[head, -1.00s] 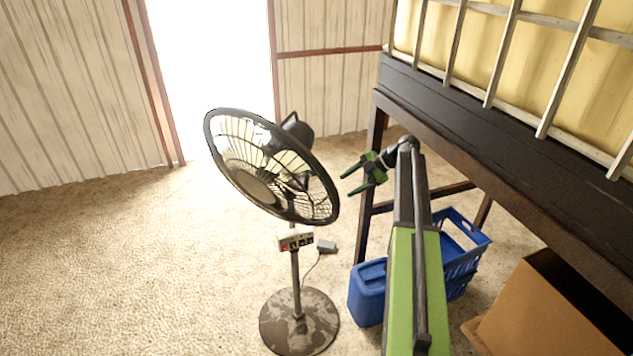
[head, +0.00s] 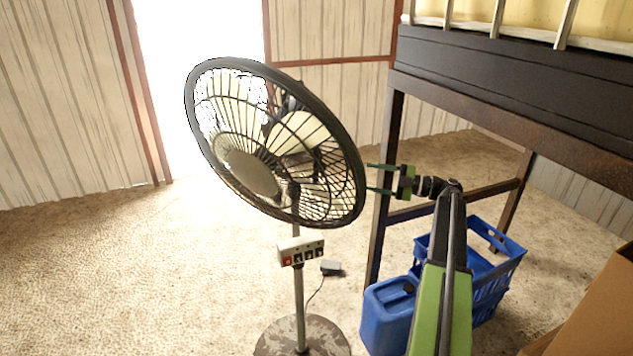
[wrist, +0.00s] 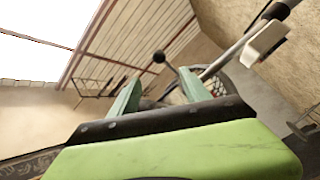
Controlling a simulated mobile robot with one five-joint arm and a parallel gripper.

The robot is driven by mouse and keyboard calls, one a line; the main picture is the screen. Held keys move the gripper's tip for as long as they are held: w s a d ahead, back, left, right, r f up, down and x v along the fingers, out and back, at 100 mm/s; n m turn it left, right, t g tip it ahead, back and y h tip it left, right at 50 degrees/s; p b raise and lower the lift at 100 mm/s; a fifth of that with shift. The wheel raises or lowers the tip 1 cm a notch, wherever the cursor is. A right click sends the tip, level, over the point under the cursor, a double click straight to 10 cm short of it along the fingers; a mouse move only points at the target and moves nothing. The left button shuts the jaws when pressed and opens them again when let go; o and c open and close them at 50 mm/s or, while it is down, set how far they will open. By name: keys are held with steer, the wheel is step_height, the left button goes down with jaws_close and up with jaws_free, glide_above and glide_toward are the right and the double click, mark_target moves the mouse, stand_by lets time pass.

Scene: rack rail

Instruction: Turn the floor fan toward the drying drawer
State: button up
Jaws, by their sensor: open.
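The floor fan (head: 245,165) stands upright in the middle of the head view, its dark wire cage tilted and facing toward the lower left. Its control box (head: 300,250) sits on the pole (head: 299,300) above a worn round base (head: 302,338). My gripper (head: 368,178) is open and empty, its green fingers pointing left at the right rim of the cage; whether they touch it I cannot tell. In the wrist view, my open fingers (wrist: 158,92) frame part of the fan, with the control box (wrist: 264,42) at upper right.
A dark steel frame (head: 480,110) stands at the right. Below it are a blue jerrycan (head: 388,315) and a blue crate (head: 492,285). A cardboard box (head: 600,310) is at the lower right. A small adapter (head: 331,268) lies behind the fan. The left floor is clear.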

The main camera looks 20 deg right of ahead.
steer(key=x, duration=1.8)
jaws_close()
stand_by(0.8)
